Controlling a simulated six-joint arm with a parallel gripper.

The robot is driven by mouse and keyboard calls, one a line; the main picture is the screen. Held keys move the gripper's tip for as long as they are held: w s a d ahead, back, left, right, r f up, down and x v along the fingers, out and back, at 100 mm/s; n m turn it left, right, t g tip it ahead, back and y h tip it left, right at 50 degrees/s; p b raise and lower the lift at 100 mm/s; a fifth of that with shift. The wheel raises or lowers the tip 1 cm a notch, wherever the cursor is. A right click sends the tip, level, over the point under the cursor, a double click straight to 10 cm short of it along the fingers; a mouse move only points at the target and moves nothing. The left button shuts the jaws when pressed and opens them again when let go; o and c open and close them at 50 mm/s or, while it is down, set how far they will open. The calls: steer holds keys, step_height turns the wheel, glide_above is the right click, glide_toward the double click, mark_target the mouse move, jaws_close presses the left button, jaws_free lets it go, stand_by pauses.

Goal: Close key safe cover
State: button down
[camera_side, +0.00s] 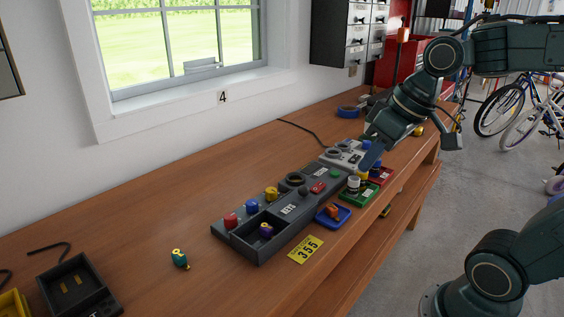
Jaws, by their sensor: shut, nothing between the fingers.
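A long dark grey unit (247,243) lies on the workbench, with a white label that seems to read KEYS. I take it for the key safe. Its near-left end has an open compartment holding a small purple and yellow object (266,230). I cannot make out for certain which part is the cover.
Red, blue and yellow knobs (251,206) stand along the unit. Blue (346,219), green (374,197) and red trays lie at its right. A teal object (179,259) and an open black box (104,294) are at left. A yellow 355 tag (305,250) lies near the front edge.

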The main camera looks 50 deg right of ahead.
steer(key=w+d+f+m+y, duration=0.1)
steer(key=w+d+f+y, duration=0.2)
steer(key=w+d, duration=0.8)
steer(key=d, duration=0.3)
steer(key=shift+w+d+f, duration=0.15)
steer(key=shift+w+f, duration=0.1)
steer(key=shift+f, duration=0.05)
steer(key=shift+f, duration=0.15)
steer(key=x, duration=0.3)
steer(key=a+x, duration=0.1)
steer(key=x, duration=0.7)
steer(key=shift+s+a+r, duration=0.15)
steer(key=shift+a+r, duration=0.1)
steer(key=shift+a, duration=0.1)
steer(key=shift+a+f, duration=0.4)
steer(key=shift+a, duration=0.5)
